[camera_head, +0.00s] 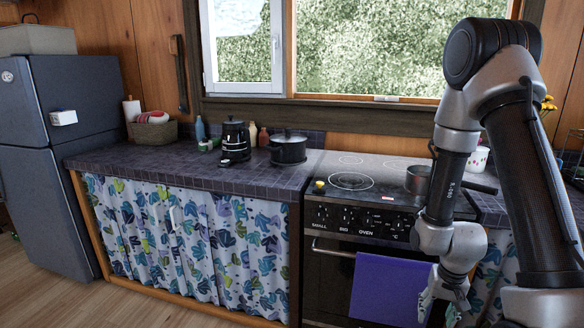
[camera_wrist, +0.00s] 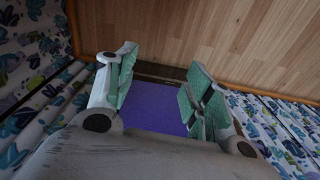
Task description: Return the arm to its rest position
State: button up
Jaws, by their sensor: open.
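My gripper (camera_head: 442,292) hangs low in front of the stove at the right of the head view, pointing down. In the wrist view my gripper (camera_wrist: 160,100) is open, with its two green-padded fingers apart and nothing between them. A purple towel (camera_head: 386,290) hangs on the oven door just left of the gripper. The towel (camera_wrist: 154,108) also shows behind the gap between the fingers in the wrist view. My arm bends up and over at the right and hides part of the counter.
The stove (camera_head: 350,181) carries a saucepan (camera_head: 418,180) close to my forearm. A black pot (camera_head: 288,150) and a coffee maker (camera_head: 234,140) stand on the tiled counter (camera_head: 120,160). A fridge (camera_head: 70,150) is at the left. The wooden floor (camera_head: 60,290) is clear at front left.

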jog(key=s+r+n+t, duration=0.1)
jog(key=s+r, duration=0.3)
jog(key=r, duration=0.7)
jog(key=s+r+n+t, duration=0.1)
jog(key=s+r, duration=0.3)
jog(key=r, duration=0.8)
jog(key=s+a+r+n+t, duration=0.1)
jog(key=s+r, duration=0.4)
jog(key=r, duration=0.7)
jog(key=shift+n, duration=0.5)
jog(key=shift+r, duration=0.15)
